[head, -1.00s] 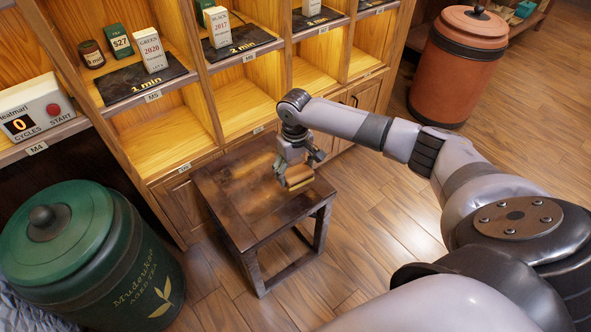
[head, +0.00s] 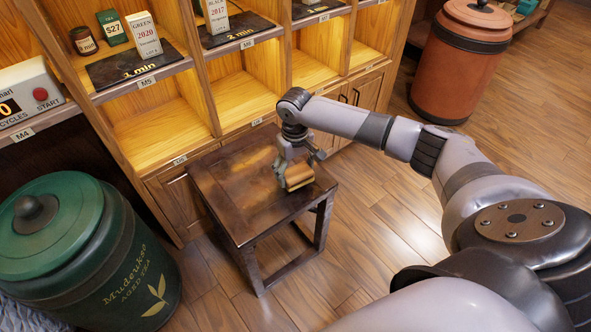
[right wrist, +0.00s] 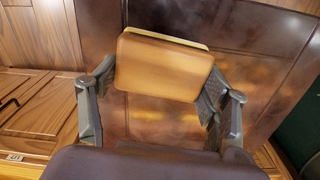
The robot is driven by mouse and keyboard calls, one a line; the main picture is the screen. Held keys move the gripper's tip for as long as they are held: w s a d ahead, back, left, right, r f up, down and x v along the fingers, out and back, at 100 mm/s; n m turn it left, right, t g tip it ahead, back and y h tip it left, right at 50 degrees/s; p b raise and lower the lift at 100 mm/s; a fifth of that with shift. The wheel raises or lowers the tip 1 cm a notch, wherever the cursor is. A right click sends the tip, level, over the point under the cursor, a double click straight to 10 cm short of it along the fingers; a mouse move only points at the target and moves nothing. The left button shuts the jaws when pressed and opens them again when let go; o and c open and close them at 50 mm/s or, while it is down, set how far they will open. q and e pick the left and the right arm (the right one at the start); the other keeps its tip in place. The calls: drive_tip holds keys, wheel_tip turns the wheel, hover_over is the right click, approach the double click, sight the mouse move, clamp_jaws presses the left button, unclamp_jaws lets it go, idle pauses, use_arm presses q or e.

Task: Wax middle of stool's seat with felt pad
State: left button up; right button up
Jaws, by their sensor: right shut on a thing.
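The dark wooden stool (head: 231,208) stands in front of the shelf cabinet, and its seat shows dull, lighter patches around the middle. My right gripper (head: 296,172) is over the right part of the seat, shut on the felt pad (head: 299,180), a tan block with a pale edge. In the right wrist view the felt pad (right wrist: 163,68) sits between the two fingers, with the stool seat (right wrist: 150,125) behind it. I cannot tell whether the pad touches the seat. My left gripper is not in view.
A green tea canister (head: 130,265) stands left of the stool. An orange canister (head: 457,68) stands at the back right. The shelf cabinet (head: 165,128) with boxes on dark mats is behind the stool. Wooden floor (head: 375,225) is clear to the right.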

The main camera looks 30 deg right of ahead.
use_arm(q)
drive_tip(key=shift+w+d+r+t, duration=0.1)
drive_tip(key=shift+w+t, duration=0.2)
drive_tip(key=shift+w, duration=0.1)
use_arm(e)
drive_tip(key=shift+f, duration=0.95)
drive_tip(key=shift+w+a, duration=0.15)
drive_tip(key=shift+w, duration=1.15)
drive_tip(key=shift+w+r, duration=0.1)
drive_tip(key=shift+w, duration=0.45)
